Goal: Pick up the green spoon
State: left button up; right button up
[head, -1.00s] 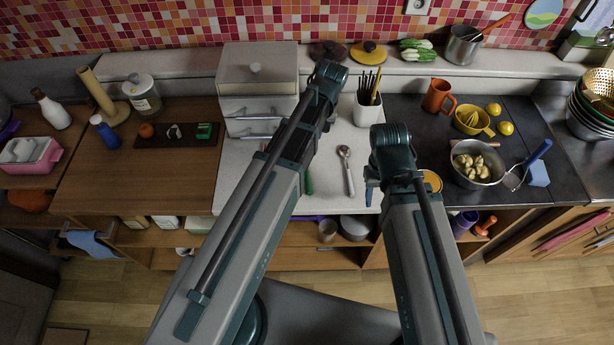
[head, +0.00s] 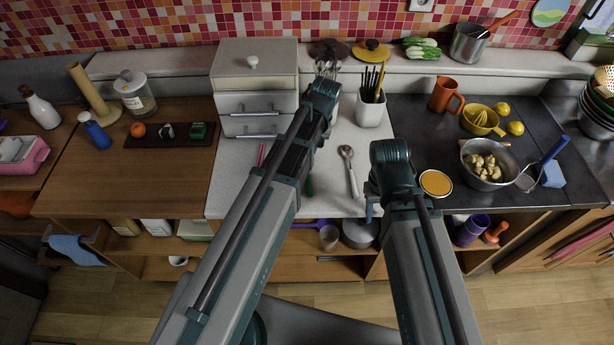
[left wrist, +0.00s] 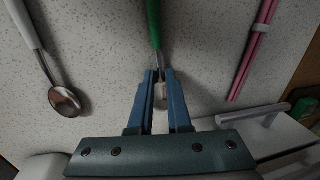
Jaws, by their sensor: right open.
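The green spoon (left wrist: 153,24) lies on the pale speckled counter, its green handle pointing away at the top of the left wrist view. In the head view only a bit of its green handle (head: 309,186) shows beside my left arm. My left gripper (left wrist: 160,75) has its blue fingers on either side of the spoon's metal neck. I cannot tell whether they touch it. The spoon's far end is partly hidden between the fingers. In the head view my left arm hides its own fingers. My right gripper (head: 371,208) is open and empty above the counter's front edge.
A metal spoon (head: 350,172) lies on the counter between my arms. Pink chopsticks (head: 262,154) lie left of my left arm. A white drawer box (head: 254,95) stands behind, and a white utensil cup (head: 370,110) stands back right. An orange-topped can (head: 435,183) is near my right arm.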

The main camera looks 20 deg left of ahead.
pick_arm(q)
grip_shut()
dwell(0.4)
jog(key=shift+r+p, duration=0.85)
jog(key=shift+p, duration=0.1)
notch_tip(320, 180, up, 2)
jog(key=shift+p, duration=1)
jog(key=s+d, duration=0.2)
jog(key=s, duration=0.2)
jog(key=s+d+r+p, duration=0.1)
jog(key=s+d, duration=0.2)
jog(key=s, duration=0.2)
jog(key=s+d, duration=0.3)
jog(key=s, duration=0.2)
jog(key=shift+r, duration=0.15)
